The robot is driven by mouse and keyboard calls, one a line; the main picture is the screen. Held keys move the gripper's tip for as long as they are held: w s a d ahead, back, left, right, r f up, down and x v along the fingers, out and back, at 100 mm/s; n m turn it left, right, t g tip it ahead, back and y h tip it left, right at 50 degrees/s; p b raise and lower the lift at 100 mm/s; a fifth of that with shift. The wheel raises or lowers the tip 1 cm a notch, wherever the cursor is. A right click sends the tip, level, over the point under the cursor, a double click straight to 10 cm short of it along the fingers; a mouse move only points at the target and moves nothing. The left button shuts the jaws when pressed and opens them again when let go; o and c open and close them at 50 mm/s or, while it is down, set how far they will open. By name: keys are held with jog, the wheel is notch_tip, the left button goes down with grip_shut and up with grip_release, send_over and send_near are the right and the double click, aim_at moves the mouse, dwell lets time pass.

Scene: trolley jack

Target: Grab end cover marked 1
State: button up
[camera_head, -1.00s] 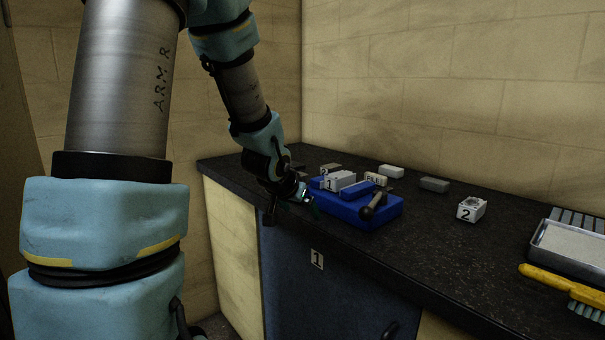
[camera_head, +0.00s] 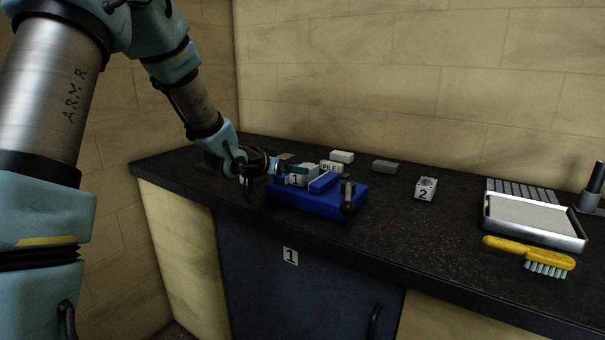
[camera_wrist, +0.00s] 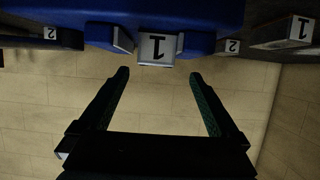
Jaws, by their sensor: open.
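A pale grey block marked 1 (camera_head: 297,179) sits at the blue clamp-like device (camera_head: 310,207) on the dark worktop. In the wrist view, which is upside down, this block (camera_wrist: 157,48) lies beyond and between my fingertips, apart from them. A second block marked 1 (camera_wrist: 288,32) shows at the wrist view's upper right; I cannot tell which is the end cover. My gripper (camera_head: 286,169) is open and empty, at the upper left of the device. In the wrist view its two green-padded fingers (camera_wrist: 158,76) are spread wide.
A block marked 2 (camera_head: 425,189) stands right of the device; another mark 2 (camera_wrist: 232,46) shows in the wrist view. A white block (camera_head: 342,157), a FILE-labelled piece (camera_head: 331,167) and a grey block (camera_head: 385,167) lie behind. A metal tray (camera_head: 535,240) and yellow brush (camera_head: 528,252) are at right.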

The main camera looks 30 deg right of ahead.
jog(key=x, duration=0.1)
jog(key=p+x, duration=0.2)
jog(key=x, duration=0.1)
jog(key=shift+s+d+r, duration=0.2)
jog(key=shift+s+d, duration=0.05)
jog(key=shift+d, duration=0.05)
jog(key=shift+w+d+f, duration=0.25)
jog(key=shift+d+f, duration=0.1)
jog(key=shift+d, duration=0.05)
jog(key=shift+c, duration=0.4)
grip_shut()
jog(key=shift+r, duration=0.1)
